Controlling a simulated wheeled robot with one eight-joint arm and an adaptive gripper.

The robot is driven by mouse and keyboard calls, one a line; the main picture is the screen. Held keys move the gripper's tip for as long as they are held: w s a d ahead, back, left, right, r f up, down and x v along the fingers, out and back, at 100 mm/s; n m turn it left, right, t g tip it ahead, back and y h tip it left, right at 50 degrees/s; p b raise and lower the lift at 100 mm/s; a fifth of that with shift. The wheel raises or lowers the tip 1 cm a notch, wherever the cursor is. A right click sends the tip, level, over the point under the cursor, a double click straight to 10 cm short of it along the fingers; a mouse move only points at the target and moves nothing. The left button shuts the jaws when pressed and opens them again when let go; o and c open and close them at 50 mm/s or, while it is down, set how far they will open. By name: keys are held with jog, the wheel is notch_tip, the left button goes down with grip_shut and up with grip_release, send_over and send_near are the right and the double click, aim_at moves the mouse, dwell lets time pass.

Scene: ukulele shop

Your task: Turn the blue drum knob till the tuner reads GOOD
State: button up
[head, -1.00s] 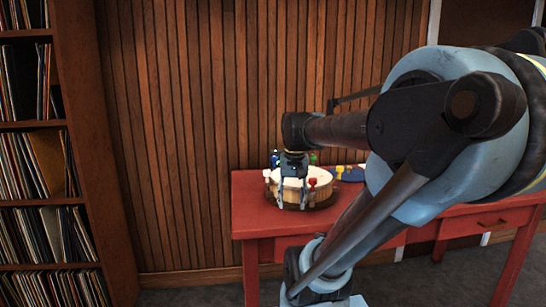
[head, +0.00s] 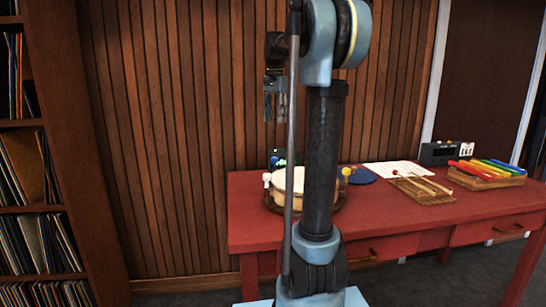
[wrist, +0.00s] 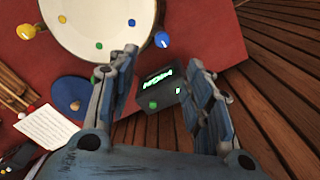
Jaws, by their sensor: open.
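The round drum (head: 290,187) stands on the red table, partly hidden by my arm. In the wrist view its pale head (wrist: 95,20) shows at the top, with coloured dots. The blue drum knob (wrist: 162,39) sticks out from its rim. The tuner (wrist: 160,92) is a dark box beside the drum, with green lit letters that look like HIGH, turned in the picture. My gripper (head: 275,106) is open and empty, pointing down well above the drum. In the wrist view its fingers (wrist: 165,62) are spread apart, with the tuner showing between them.
A yellow knob (wrist: 27,32) is on the drum's far side. A blue disc (head: 361,176), a white sheet (head: 393,169), a mallet board (head: 424,189), a xylophone (head: 486,174) and a dark box (head: 437,153) lie to the right. A slatted wall (head: 180,130) stands close behind.

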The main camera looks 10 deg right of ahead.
send_near(274, 158)
jog(key=f, duration=0.9)
jog(key=shift+w+d, duration=0.1)
jog(key=shift+w, duration=0.1)
jog(key=c, duration=1.1)
